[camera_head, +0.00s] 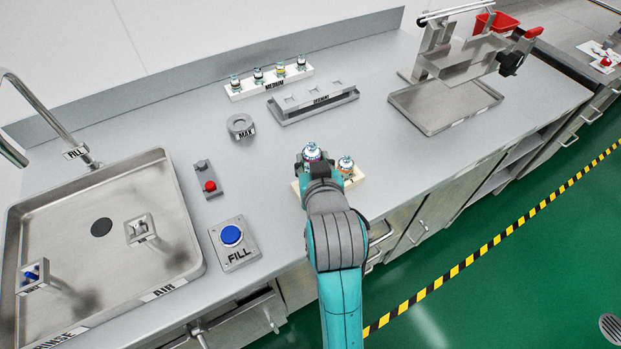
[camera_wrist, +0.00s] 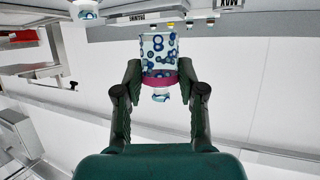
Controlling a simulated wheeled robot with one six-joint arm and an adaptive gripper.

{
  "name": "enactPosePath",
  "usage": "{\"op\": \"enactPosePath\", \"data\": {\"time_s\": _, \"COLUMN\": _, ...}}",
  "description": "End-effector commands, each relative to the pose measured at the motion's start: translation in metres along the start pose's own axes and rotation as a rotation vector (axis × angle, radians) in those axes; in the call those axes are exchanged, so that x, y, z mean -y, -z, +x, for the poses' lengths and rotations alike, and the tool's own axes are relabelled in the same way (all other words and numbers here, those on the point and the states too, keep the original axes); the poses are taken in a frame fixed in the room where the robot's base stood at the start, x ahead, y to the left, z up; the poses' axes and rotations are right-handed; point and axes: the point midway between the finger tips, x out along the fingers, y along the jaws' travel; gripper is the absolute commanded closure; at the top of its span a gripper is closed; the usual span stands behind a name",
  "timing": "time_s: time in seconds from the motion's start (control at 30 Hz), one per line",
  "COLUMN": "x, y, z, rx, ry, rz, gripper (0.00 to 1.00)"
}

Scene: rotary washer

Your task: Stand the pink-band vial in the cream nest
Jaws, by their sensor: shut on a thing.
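My gripper (camera_wrist: 158,95) is shut on the pink-band vial (camera_wrist: 159,55), a clear vial with blue ring marks and a pink band near its cap, in the wrist view. In the head view the vial's top (camera_head: 311,151) shows just beyond my gripper (camera_head: 314,168). A small cream block (camera_head: 357,178) lies under and beside my gripper, near the counter's front edge. Another vial with an orange band (camera_head: 345,165) stands at its right. My gripper hides much of this block, and I cannot tell whether the held vial touches it.
A cream rack marked MEDIUM (camera_head: 247,93) with several vials stands at the back. A grey rack (camera_head: 312,104) is in front of it.

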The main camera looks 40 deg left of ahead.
Motion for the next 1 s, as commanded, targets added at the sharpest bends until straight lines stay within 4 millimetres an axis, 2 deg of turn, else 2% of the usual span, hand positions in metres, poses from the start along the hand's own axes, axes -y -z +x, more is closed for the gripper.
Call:
{"op": "enactPosePath", "data": {"time_s": 0.03, "x": 0.0, "y": -0.01, "z": 0.003, "rx": 0.006, "ry": 0.0, "rz": 0.0, "gripper": 0.95}}
{"op": "enactPosePath", "data": {"time_s": 0.2, "x": 0.0, "y": -0.037, "z": 0.015, "rx": 0.005, "ry": 0.0, "rz": 0.0, "gripper": 0.95}}
{"op": "enactPosePath", "data": {"time_s": 0.47, "x": 0.0, "y": -0.055, "z": 0.023, "rx": 0.002, "ry": 0.0, "rz": 0.0, "gripper": 0.95}}
{"op": "enactPosePath", "data": {"time_s": 0.7, "x": 0.0, "y": -0.082, "z": 0.034, "rx": 0.003, "ry": 0.0, "rz": 0.0, "gripper": 0.95}}
{"op": "enactPosePath", "data": {"time_s": 1.0, "x": 0.0, "y": -0.086, "z": 0.035, "rx": 0.001, "ry": 0.0, "rz": 0.0, "gripper": 0.95}}
